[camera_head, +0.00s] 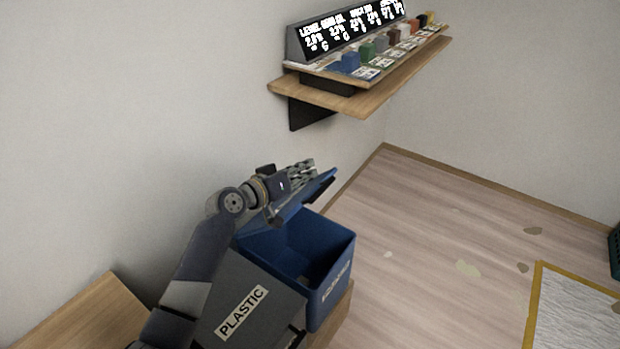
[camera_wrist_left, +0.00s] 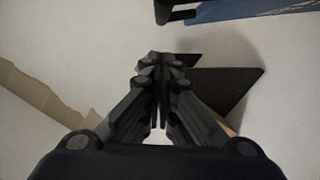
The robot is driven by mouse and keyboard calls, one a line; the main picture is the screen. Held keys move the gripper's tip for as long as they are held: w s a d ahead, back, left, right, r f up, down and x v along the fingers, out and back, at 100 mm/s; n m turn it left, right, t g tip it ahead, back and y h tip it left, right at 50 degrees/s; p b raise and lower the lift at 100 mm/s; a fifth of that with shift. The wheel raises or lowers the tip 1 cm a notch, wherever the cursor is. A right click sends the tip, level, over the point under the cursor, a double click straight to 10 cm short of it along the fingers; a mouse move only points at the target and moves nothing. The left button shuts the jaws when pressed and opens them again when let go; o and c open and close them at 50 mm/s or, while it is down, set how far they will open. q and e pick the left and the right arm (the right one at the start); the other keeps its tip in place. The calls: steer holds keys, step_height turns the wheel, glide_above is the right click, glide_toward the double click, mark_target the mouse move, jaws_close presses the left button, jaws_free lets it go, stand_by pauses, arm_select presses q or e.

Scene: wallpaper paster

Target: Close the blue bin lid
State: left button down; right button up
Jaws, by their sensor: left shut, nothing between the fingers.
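The blue bin (camera_head: 325,251) stands on a wooden stand against the wall in the head view, and its inside shows from above. Its blue lid (camera_head: 291,213) is raised and tilted up at the bin's wall side. My left gripper (camera_head: 308,168) is shut and empty, at the lid's upper part on the wall side; I cannot tell whether it touches the lid. In the left wrist view the closed fingers (camera_wrist_left: 159,98) point towards the wall, and a blue panel (camera_wrist_left: 250,8) shows at the top right, probably the lid. My right gripper is not in view.
A wall shelf (camera_head: 360,97) with a display and small coloured blocks is above. Open wooden floor (camera_head: 440,240) lies to the right, with a yellow-edged mat (camera_head: 532,310).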

arm_select(q)
steer(key=shift+s+d+f, duration=0.25)
steer(key=shift+s+f, duration=0.05)
steer(key=shift+f, duration=0.35)
steer(key=shift+s+d+f, duration=0.2)
steer(key=shift+f, duration=0.15)
steer(key=s+d+f+m+y+b, duration=0.1)
steer(key=s+d+f+m+b, duration=0.1)
steer(key=d+f, duration=0.3)
steer(key=s+d+f+m+t+y+b, duration=0.1)
steer(key=s+d+f+m+b, duration=0.2)
steer(key=f, duration=0.8)
steer(key=shift+s+d+f+m, duration=0.2)
steer(key=shift+s+d+m, duration=0.4)
steer(key=shift+s+d, duration=0.35)
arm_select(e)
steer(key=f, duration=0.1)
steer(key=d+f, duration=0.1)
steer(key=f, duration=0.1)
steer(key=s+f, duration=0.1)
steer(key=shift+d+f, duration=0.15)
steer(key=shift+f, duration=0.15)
arm_select(q)
steer(key=shift+w+d, duration=0.1)
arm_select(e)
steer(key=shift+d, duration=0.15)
arm_select(q)
steer(key=shift+r, duration=0.1)
